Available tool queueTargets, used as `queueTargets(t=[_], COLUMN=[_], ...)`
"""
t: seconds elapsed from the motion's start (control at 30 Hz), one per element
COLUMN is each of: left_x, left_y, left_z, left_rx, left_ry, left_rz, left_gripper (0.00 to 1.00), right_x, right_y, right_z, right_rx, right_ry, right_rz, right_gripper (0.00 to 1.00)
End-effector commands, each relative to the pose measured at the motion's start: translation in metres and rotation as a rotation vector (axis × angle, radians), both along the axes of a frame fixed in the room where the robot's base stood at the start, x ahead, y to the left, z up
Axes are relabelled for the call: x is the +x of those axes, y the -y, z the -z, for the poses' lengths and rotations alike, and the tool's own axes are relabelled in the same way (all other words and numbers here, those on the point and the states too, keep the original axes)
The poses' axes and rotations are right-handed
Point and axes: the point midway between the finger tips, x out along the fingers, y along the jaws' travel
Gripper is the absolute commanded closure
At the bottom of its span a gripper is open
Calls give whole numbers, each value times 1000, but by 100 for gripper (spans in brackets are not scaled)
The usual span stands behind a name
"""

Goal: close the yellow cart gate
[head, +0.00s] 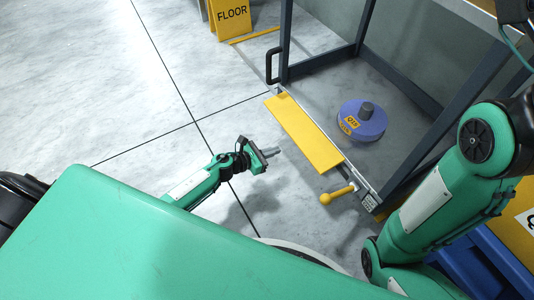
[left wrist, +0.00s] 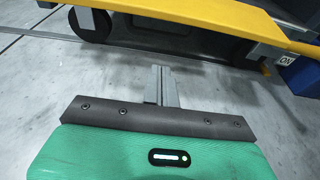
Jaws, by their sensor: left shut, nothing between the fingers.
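The yellow cart gate (head: 305,132) is a long flat panel along the near edge of the dark-framed cart. In the head view its broad face shows from above, beside the cart's silver edge; its exact tilt is hard to tell. A yellow knobbed handle (head: 337,195) sticks out at its near right end. The gate crosses the top of the left wrist view (left wrist: 190,18). My left gripper (head: 273,152) is shut and empty, left of the gate and apart from it. Its fingers point toward the gate in the wrist view (left wrist: 160,85). My right gripper is out of view.
A blue-purple spool (head: 375,122) with yellow tags sits on the cart deck. A black grab handle (head: 271,66) is on the cart's left post. A yellow floor sign (head: 230,17) stands behind. A caster wheel (left wrist: 90,24) shows under the cart. The floor to the left is clear.

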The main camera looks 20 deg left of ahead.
Motion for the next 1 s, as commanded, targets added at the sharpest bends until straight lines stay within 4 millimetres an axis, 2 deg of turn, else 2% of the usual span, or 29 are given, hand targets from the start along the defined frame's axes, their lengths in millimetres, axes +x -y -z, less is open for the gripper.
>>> queueTargets(t=[0.03, 0.23, 0.3, 0.5, 1.0], left_x=[10, 41, 39, 37, 36], left_y=[7, 31, 28, 28, 27], left_z=[7, 16, -1, -21, -28], left_rx=[0, 0, 5, 3, -1], left_ry=[2, 3, 4, 1, 0], left_rz=[0, 0, 1, 1, -1], left_gripper=[100, 100, 100, 100, 100], right_x=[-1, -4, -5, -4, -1], right_y=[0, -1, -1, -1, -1], right_z=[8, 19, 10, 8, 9], right_rx=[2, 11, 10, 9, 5], right_ry=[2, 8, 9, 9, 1], right_rz=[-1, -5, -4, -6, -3], right_gripper=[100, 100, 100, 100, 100])
